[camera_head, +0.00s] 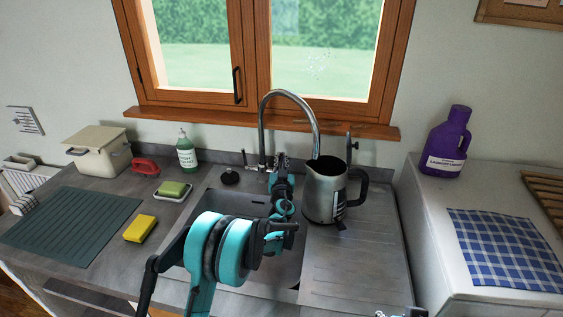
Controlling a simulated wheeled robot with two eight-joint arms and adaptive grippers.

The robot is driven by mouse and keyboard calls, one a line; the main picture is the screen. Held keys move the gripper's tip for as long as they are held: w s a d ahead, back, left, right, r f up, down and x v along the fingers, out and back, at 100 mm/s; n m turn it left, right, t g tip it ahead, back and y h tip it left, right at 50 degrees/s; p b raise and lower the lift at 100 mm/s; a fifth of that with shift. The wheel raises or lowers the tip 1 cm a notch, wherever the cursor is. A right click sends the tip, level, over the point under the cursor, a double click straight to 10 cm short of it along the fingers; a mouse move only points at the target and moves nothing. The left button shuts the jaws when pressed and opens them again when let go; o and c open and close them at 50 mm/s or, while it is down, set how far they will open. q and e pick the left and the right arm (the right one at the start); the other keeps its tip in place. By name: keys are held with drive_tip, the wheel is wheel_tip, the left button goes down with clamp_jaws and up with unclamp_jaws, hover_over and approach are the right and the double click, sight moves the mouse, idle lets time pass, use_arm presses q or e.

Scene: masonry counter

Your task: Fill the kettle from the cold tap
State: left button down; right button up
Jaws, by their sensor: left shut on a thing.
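The kettle (324,193) is a brushed-metal jug with a black handle on its right. It stands upright with an open top at the right side of the sink, under the end of the spout. The curved chrome tap (262,125) rises behind the sink, with a lever (245,158) showing left of its base. My left gripper (281,164) is at the right of the tap base, left of the kettle, and shut on what looks like the right-hand tap handle, mostly hidden by the fingers. I see no water stream. The kettle's inside looks dark.
My left arm covers part of the sink (215,196). A yellow sponge (140,229), soap dish (174,192), soap bottle (186,152) and black plug (230,177) are left. A purple bottle (446,145) stands far right.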

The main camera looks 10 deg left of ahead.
use_arm(q)
drive_tip(key=shift+s+t+b, duration=0.3)
drive_tip(key=shift+t+b, duration=0.05)
drive_tip(key=shift+t, duration=0.15)
use_arm(e)
drive_tip(key=shift+f, duration=0.6)
use_arm(q)
drive_tip(key=c, duration=1.6)
unclamp_jaws()
drive_tip(key=shift+s, duration=0.1)
drive_tip(key=v, duration=1.1)
drive_tip(key=shift+s+d+f, duration=0.15)
drive_tip(key=shift+s, duration=0.2)
